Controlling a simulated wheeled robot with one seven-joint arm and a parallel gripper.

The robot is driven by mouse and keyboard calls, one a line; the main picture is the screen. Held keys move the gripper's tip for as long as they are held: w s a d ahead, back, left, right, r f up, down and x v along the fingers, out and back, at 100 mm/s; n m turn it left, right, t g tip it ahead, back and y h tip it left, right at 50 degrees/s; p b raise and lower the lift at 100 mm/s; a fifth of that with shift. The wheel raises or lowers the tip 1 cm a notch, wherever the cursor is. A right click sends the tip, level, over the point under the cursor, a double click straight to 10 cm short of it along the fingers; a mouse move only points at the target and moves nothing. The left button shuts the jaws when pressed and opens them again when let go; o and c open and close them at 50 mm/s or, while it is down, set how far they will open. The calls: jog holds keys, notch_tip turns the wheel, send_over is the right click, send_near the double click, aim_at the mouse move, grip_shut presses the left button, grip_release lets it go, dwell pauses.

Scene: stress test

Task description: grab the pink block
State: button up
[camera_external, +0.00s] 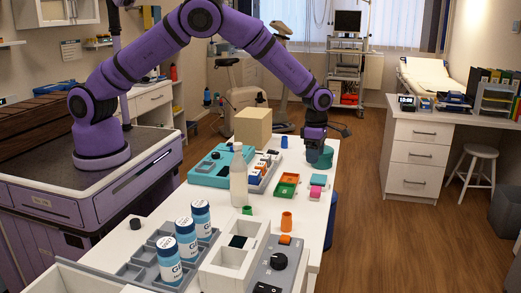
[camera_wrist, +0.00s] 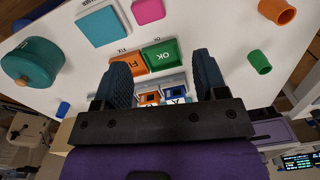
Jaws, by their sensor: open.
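The pink block (camera_external: 315,192) lies on the white table near its right edge, in front of a light blue block. In the wrist view the pink block (camera_wrist: 148,10) is at the top edge, partly cut off, beside the light blue block (camera_wrist: 104,26). My gripper (camera_external: 313,160) is above the table, farther back than the pink block and apart from it. In the wrist view my gripper (camera_wrist: 163,68) has its two dark fingers spread, with nothing held between them; the pink block is beyond the fingertips.
A green tray (camera_wrist: 161,55) and an orange tray (camera_wrist: 128,65) lie close to the blocks. A round teal pot (camera_wrist: 32,62) stands at left in the wrist view. A white bottle (camera_external: 238,178) and an orange cup (camera_external: 286,220) stand on the table.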

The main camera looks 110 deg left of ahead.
aim_at(316, 189)
jog(key=shift+n, duration=0.8)
jog(key=f, duration=0.2)
jog(key=a+f, duration=0.1)
jog(key=f, duration=0.1)
jog(key=shift+w, duration=0.35)
jog(key=f, duration=1)
jog(key=shift+w+a+f, duration=0.15)
jog(key=shift+a+f, duration=0.05)
jog(key=shift+f, duration=0.2)
jog(key=shift+c, duration=0.5)
jog(key=c, duration=0.6)
